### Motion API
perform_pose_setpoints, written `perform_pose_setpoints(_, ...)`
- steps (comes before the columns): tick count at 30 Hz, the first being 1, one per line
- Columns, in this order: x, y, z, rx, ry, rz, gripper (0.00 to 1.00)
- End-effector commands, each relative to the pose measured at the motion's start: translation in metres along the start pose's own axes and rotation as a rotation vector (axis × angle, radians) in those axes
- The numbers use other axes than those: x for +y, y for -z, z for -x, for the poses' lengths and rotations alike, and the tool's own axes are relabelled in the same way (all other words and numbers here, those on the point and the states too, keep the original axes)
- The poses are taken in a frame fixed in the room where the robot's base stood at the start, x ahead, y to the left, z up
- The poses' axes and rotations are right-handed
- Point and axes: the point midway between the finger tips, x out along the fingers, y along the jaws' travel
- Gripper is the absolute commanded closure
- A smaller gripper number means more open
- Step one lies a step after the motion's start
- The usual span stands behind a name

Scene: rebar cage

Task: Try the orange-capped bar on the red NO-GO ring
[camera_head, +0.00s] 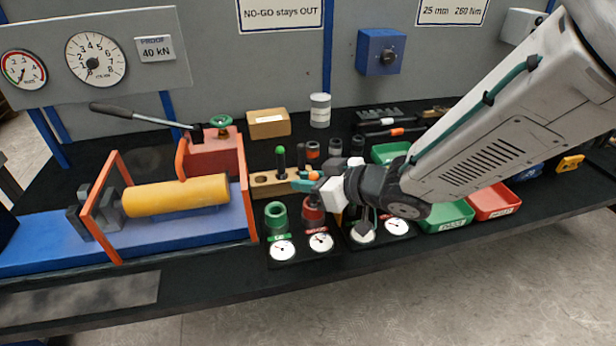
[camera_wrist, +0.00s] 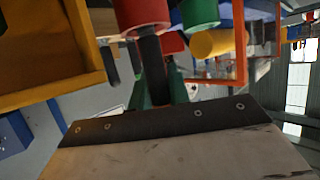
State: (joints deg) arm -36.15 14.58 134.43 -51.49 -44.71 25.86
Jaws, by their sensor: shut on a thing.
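My gripper (camera_head: 305,184) is shut on a dark bar, just above the red NO-GO ring (camera_head: 313,211). The bar (camera_wrist: 152,68) shows in the wrist view between the green fingers, with one end at the red ring (camera_wrist: 141,12). I cannot tell whether that end touches or enters the ring. A small orange patch, likely the bar's cap (camera_head: 313,175), shows by the fingertips. The green ring (camera_head: 276,215) stands to the left of the red one. A green-capped bar (camera_head: 280,160) stands upright in the wooden block (camera_head: 264,190) behind.
The orange frame of the press (camera_head: 246,190) and its yellow cylinder (camera_head: 176,196) stand to the left. Dial gauges (camera_head: 282,250) lie in front of the rings. Green (camera_head: 447,217) and red (camera_head: 493,202) trays are at the right. My arm hides part of the bench.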

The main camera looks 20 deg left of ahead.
Motion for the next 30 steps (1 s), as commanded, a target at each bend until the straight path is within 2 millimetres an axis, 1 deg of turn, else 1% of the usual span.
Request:
perform_pose_setpoints(14,0.0,-0.013,-0.005,0.0,0.0,0.0,1.0)
perform_pose_setpoints(15,0.0,-0.013,-0.005,0.001,0.0,0.0,0.79)
perform_pose_setpoints(17,0.0,-0.013,-0.005,0.001,0.0,0.001,0.62)
perform_pose_setpoints(18,0.0,-0.013,-0.005,0.001,0.0,0.001,0.57)
perform_pose_setpoints(26,0.0,-0.013,-0.005,0.0,0.0,0.0,0.57)
perform_pose_setpoints(29,0.001,-0.012,0.002,0.001,-0.002,0.001,0.57)
perform_pose_setpoints(30,0.001,-0.012,0.007,0.002,-0.002,0.001,0.57)
